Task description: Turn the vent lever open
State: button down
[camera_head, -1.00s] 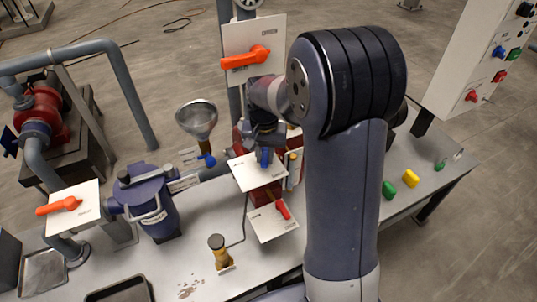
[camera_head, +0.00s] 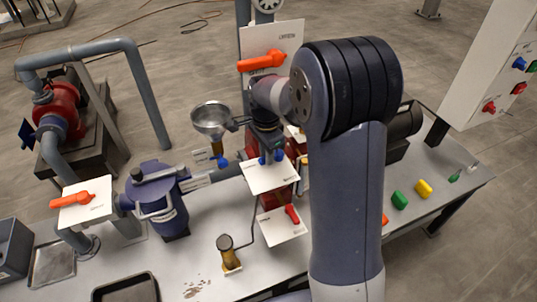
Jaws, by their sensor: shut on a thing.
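A white plate (camera_head: 283,180) stands at the middle of the bench, with a blue lever (camera_head: 279,156) at its top edge. I take this to be the vent lever, but the label is too small to read. My gripper (camera_head: 270,153) reaches down from the arm onto this blue part and is shut on it. The fingers and wrist hide much of the lever, so its exact angle cannot be told.
A metal funnel (camera_head: 211,117) stands just left of my gripper. A red lever (camera_head: 292,214) sits on a lower plate. Orange levers sit on plates behind (camera_head: 262,62) and at left (camera_head: 72,199). A blue vessel (camera_head: 158,205) and brown-handled tool (camera_head: 228,252) are nearby.

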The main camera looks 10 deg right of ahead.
jog(key=shift+w+a+m, duration=0.1)
jog(key=shift+w+m, duration=0.2)
jog(key=shift+m, duration=0.4)
jog(key=c, duration=1.3)
grip_release()
jog(key=shift+r, duration=0.1)
notch_tip(320, 180, up, 11)
jog(key=shift+f+b, duration=0.15)
jog(key=shift+b, duration=0.35)
notch_tip(320, 180, down, 11)
jog(key=shift+r+p, duration=0.15)
jog(key=shift+p, duration=0.35)
